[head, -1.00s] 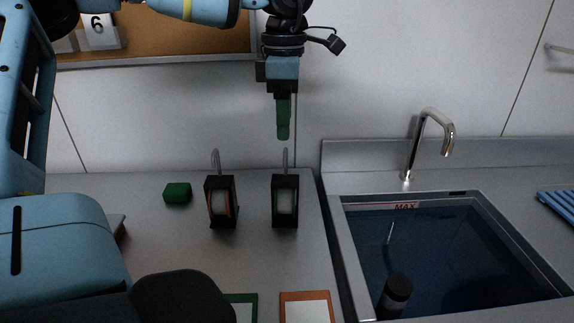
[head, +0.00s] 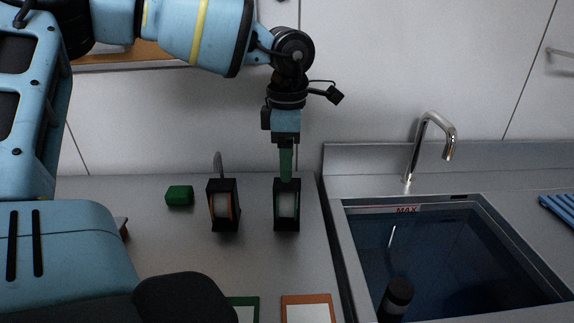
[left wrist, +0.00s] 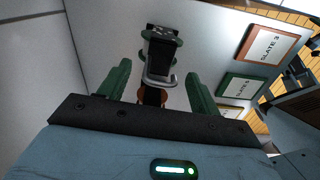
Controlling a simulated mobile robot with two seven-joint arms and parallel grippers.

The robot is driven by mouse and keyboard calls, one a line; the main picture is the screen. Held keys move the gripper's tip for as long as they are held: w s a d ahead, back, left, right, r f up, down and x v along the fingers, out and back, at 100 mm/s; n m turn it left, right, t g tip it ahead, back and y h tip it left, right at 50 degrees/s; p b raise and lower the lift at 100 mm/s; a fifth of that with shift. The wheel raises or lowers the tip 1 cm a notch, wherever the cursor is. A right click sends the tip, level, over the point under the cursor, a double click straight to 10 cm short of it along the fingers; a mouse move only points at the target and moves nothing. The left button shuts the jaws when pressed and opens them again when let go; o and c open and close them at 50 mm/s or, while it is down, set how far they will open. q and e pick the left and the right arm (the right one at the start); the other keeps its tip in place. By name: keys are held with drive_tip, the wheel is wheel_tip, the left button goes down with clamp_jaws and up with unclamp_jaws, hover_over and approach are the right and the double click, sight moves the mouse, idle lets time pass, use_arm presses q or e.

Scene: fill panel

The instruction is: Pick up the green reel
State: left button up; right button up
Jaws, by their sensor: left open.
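The green reel (head: 287,204) sits upright in a black holder on the grey counter, left of the sink. It also shows in the left wrist view (left wrist: 176,54), its green edges out past the black frame and a silver hook beside it. My left gripper (head: 286,178) points down just above this holder, its green fingers open. In the left wrist view the open fingers (left wrist: 158,78) spread to either side of the hook, with nothing held. An orange reel (head: 221,206) stands in a similar hooked holder to the left. My right gripper is not in view.
A green block (head: 179,195) lies left of the holders. An orange-framed slate (head: 308,311) and a green-framed slate (head: 246,310) lie at the front. The sink (head: 450,255) with its tap (head: 416,150) is at right, a dark bottle (head: 397,296) inside.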

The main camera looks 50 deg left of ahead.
use_arm(q)
clamp_jaws()
idle(0.3)
drive_tip(key=shift+r, duration=0.15)
drive_tip(key=shift+r, duration=0.45)
wheel_tip(320, 180, up, 2)
drive_tip(key=shift+r, duration=0.15)
drive_tip(key=w+d+r+b, duration=0.1)
drive_tip(key=d+b, duration=0.1)
drive_tip(key=d, duration=1.4)
drive_tip(key=shift+r+b, duration=0.3)
drive_tip(key=shift+w, duration=0.1)
